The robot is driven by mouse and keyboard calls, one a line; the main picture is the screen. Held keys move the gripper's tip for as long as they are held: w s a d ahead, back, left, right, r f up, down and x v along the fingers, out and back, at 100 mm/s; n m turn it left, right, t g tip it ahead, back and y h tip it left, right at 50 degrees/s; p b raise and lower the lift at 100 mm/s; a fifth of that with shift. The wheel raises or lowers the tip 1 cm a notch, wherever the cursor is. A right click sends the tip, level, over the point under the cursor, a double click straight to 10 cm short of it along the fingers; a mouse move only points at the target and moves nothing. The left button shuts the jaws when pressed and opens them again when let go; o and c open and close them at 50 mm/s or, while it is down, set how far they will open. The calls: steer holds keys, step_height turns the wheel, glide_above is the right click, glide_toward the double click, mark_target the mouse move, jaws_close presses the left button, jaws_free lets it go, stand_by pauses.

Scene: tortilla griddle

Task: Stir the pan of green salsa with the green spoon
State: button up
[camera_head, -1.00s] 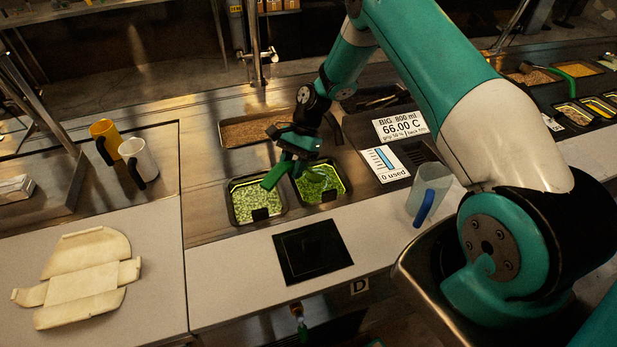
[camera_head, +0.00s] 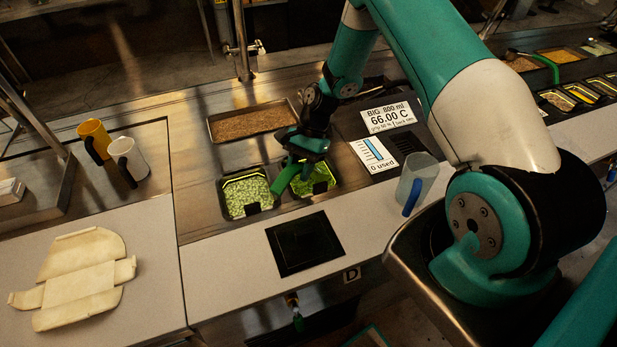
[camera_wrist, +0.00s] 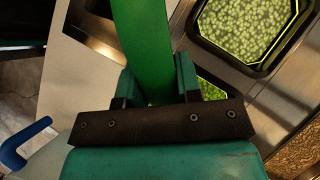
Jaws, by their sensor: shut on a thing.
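My gripper (camera_head: 304,160) is shut on the green spoon (camera_head: 284,179) above two neighbouring pans. The spoon slants down to the left, its low end near the divide between the pans; I cannot tell whether it touches any food. The left pan (camera_head: 224,200) holds pale green, chunky food, and the right pan (camera_head: 334,181) holds similar green food, partly hidden by gripper and spoon. In the wrist view the spoon (camera_wrist: 145,45) rises between the jaws (camera_wrist: 160,85), and a pan (camera_wrist: 197,30) of green food shows at upper right.
A brown-filled tray (camera_head: 210,131) lies behind. A clear blue-handled jug (camera_head: 420,175) stands right. A black square (camera_head: 305,243) lies on the counter in front.

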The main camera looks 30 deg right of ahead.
steer(key=shift+w+a+b, duration=0.25)
steer(key=shift+w+a, duration=0.15)
steer(key=shift+w, duration=0.5)
steer(key=shift+w+a+b, duration=0.25)
steer(key=shift+w+a, duration=0.2)
steer(key=shift+w, duration=0.45)
steer(key=shift+w+a+b, duration=0.25)
steer(key=shift+w+a, duration=0.15)
steer(key=shift+w, duration=0.5)
steer(key=shift+s, duration=0.1)
steer(key=shift+s+d+p, duration=0.3)
steer(key=shift+s+d, duration=0.15)
steer(key=shift+s, duration=0.45)
steer(key=shift+s+d+p, duration=0.3)
steer(key=shift+s+d, duration=0.15)
steer(key=shift+s, duration=0.4)
steer(key=shift+s+d+p, duration=0.3)
steer(key=shift+s+d, duration=0.15)
steer(key=shift+s, duration=0.45)
steer(key=shift+w+f, duration=0.1)
